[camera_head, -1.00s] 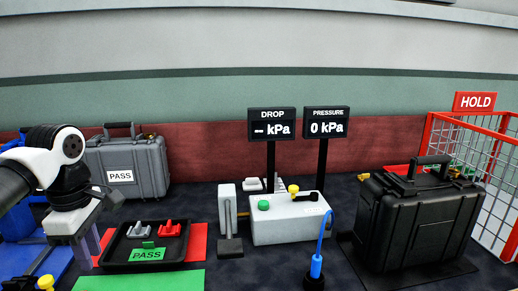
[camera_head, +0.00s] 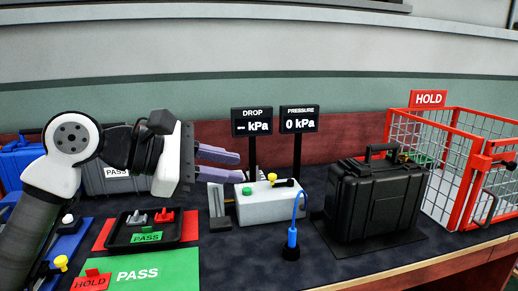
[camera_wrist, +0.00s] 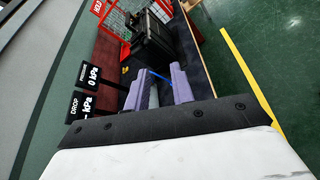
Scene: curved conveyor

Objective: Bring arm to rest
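My gripper (camera_head: 219,168) is raised above the left part of the table and points to the right in the head view. Its two purple fingers are spread apart with nothing between them. In the wrist view the gripper (camera_wrist: 160,85) also shows its fingers apart and empty. Past them are a black case (camera_wrist: 152,42), the display stands and the red cage. My arm comes in from the left and hides part of the grey case (camera_head: 105,185) with a PASS label.
A black tray (camera_head: 117,234), a green PASS mat (camera_head: 165,272) and a white tester box (camera_head: 270,208) lie near the gripper. A blue probe (camera_head: 292,238), black case (camera_head: 375,200) and red HOLD cage (camera_head: 470,150) stand to the right. The table's wooden edge (camera_head: 440,268) runs along the front right.

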